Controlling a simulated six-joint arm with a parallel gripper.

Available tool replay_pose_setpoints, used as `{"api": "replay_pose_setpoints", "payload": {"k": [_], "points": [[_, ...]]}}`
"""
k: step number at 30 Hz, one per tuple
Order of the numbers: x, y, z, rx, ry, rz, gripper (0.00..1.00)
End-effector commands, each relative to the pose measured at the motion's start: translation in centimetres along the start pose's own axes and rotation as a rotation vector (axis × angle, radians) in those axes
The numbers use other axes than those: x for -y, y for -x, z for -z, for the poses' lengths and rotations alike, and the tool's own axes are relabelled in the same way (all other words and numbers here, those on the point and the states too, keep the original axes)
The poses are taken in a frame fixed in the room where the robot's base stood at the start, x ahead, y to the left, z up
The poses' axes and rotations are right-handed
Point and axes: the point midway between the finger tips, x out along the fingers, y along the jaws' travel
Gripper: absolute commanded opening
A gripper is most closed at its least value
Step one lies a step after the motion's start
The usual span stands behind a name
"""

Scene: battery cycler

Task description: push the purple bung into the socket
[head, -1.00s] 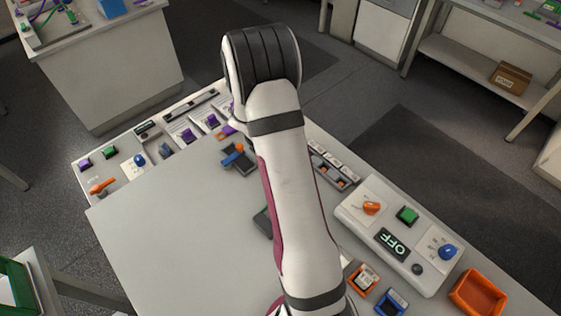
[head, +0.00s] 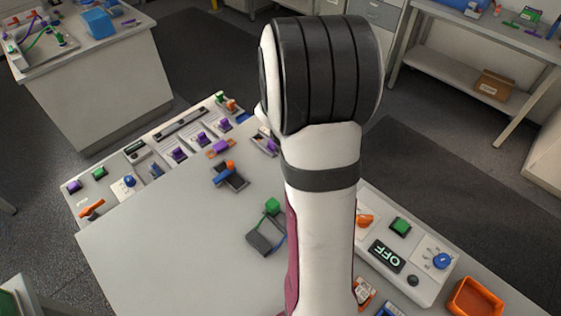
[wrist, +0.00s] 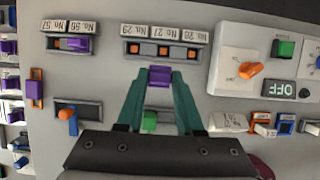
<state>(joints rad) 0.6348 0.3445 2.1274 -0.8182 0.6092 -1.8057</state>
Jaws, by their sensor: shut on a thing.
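In the wrist view a purple bung (wrist: 160,75) is held between the tips of my gripper's teal fingers (wrist: 160,77). Just beyond it lies a strip of several sockets (wrist: 153,58) with orange inside, under upside-down number labels. The bung appears just short of this strip in the picture; its height above the table cannot be told. To the left, a second labelled strip (wrist: 60,52) has an orange opening and another purple piece (wrist: 78,45) in it. In the head view my arm hides the gripper, the held bung and the socket strip.
A panel with an orange knob, a green button and an OFF display (head: 387,257) stands right of my arm. A dark tray (head: 266,236) with a green part (head: 272,206) and a blue-orange lever piece (head: 229,175) lie to the left. The near left tabletop is clear.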

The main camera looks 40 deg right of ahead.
Motion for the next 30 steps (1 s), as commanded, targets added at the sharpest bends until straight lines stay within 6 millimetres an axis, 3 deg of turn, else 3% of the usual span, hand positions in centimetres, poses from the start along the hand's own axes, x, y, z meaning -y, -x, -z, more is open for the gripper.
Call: {"api": "replay_pose_setpoints", "payload": {"k": [4,8,14,24,30], "points": [[1.9,0.8,-1.3,0.001,-0.007,0.002,0.0],[1.6,0.8,-1.9,0.0,-0.126,0.052,0.0],[-1.5,-0.1,-3.0,0.0,-0.682,0.281,0.0],[-7.1,-1.9,-4.2,0.0,-1.768,0.733,0.0],[-9.4,-2.3,-4.4,0.001,-2.202,0.914,0.0]]}}
